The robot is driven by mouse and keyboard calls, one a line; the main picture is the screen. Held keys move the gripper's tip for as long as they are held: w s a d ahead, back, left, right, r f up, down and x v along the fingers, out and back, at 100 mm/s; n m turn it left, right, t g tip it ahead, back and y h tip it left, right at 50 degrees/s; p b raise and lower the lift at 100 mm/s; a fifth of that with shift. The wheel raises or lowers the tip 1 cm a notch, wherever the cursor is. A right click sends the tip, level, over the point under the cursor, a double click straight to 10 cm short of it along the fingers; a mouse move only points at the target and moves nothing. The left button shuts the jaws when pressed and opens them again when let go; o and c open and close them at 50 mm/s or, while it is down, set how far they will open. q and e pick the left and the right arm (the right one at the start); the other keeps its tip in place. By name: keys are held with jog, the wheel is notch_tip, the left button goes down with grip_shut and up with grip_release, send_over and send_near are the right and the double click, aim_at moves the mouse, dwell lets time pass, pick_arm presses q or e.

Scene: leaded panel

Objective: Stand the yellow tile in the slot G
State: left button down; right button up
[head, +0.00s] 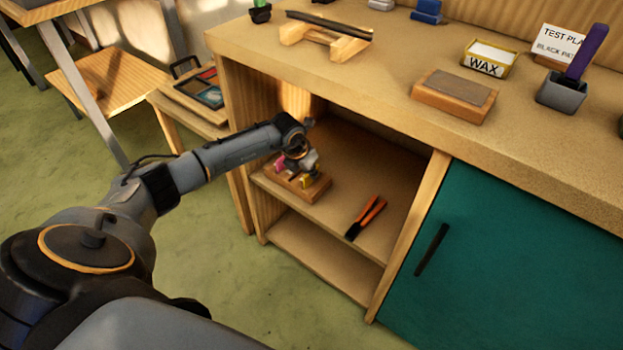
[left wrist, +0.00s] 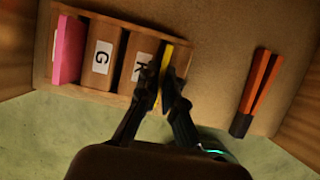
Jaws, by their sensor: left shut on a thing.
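A wooden rack (head: 312,193) stands on the cupboard's upper shelf, and it also shows in the left wrist view (left wrist: 186,62). A label with a letter G (left wrist: 102,57) is on one of its blocks, and a second label, perhaps K (left wrist: 142,66), is on another block. A dark empty slot (left wrist: 122,62) lies between these blocks. The yellow tile (left wrist: 166,58) is upright at the rack's right end, beyond the second label. My left gripper (left wrist: 167,84) is shut on it; in the head view the gripper (head: 304,166) is over the rack. My right gripper is not in view.
A pink tile (left wrist: 70,50) stands at the rack's left end. The worktop (head: 390,105) is above the arm, and a teal door (head: 500,270) closes the right side.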

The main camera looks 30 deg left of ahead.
pick_arm(q)
jog(key=shift+r, duration=0.4)
jog(key=v, duration=0.2)
jog(key=p+v, duration=0.1)
jog(key=shift+w+d+r, duration=0.15)
jog(key=shift+w+r, duration=0.1)
jog(key=s+d+r+p, duration=0.1)
jog(key=s+d+r, duration=0.1)
jog(key=s+r, duration=0.2)
jog(key=s+d+r+p, duration=0.1)
jog(key=s+d+r, duration=0.1)
jog(key=s+r, duration=0.3)
jog(key=shift+s+d, duration=0.3)
jog(key=shift+s, duration=1.45)
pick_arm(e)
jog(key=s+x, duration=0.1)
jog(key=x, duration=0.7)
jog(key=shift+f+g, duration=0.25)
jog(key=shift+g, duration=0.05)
pick_arm(q)
jog(key=shift+w, duration=0.1)
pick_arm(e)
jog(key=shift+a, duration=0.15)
